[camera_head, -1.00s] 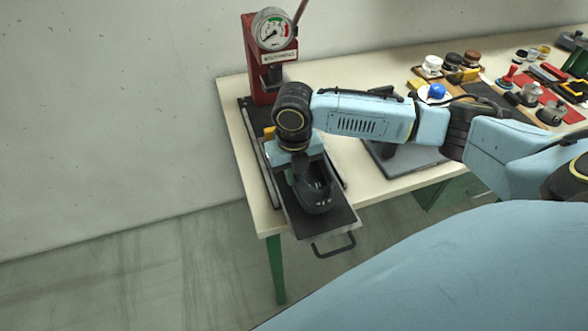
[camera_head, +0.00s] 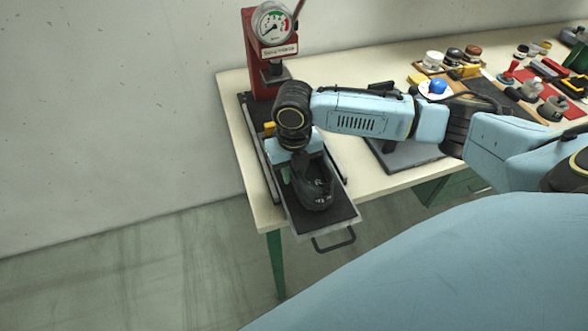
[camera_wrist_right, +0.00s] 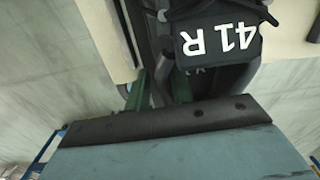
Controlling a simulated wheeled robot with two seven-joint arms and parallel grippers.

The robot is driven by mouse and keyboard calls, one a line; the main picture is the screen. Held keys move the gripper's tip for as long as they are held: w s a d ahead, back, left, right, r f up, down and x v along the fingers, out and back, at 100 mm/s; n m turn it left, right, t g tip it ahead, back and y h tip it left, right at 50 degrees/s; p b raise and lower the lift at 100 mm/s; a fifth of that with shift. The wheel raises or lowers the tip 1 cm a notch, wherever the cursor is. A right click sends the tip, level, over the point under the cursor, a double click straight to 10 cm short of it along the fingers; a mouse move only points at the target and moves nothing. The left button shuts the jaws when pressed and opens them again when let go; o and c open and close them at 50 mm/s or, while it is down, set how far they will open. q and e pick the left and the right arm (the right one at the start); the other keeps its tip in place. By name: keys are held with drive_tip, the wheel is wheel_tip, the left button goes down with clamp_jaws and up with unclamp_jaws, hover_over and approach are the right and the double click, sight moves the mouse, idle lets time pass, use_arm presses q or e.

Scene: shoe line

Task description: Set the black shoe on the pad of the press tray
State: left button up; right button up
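The black shoe (camera_head: 318,192) is over the dark pad (camera_head: 342,206) of the press tray, with its opening facing up. It lies along the tray. I cannot tell whether its sole touches the pad. My right gripper (camera_head: 301,168) points down at the rear part of the shoe and is shut on it; the fingertips are hidden. In the right wrist view the shoe's tag (camera_wrist_right: 218,39) reads "41 R", upside down. The press tray (camera_head: 353,218) is pulled out past the table edge, handle towards me. My left gripper is not in view.
The red press (camera_head: 260,60) with a round gauge (camera_head: 273,23) stands behind the tray. A grey plate (camera_head: 405,157) lies on the table (camera_head: 235,90) to the right, under my arm. Stamps and tools crowd the right side. A wall is at the left.

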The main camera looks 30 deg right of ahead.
drive_tip(key=shift+o, duration=0.7)
wheel_tip(320, 180, up, 13)
drive_tip(key=shift+r+p, duration=0.2)
drive_tip(key=shift+p, duration=0.2)
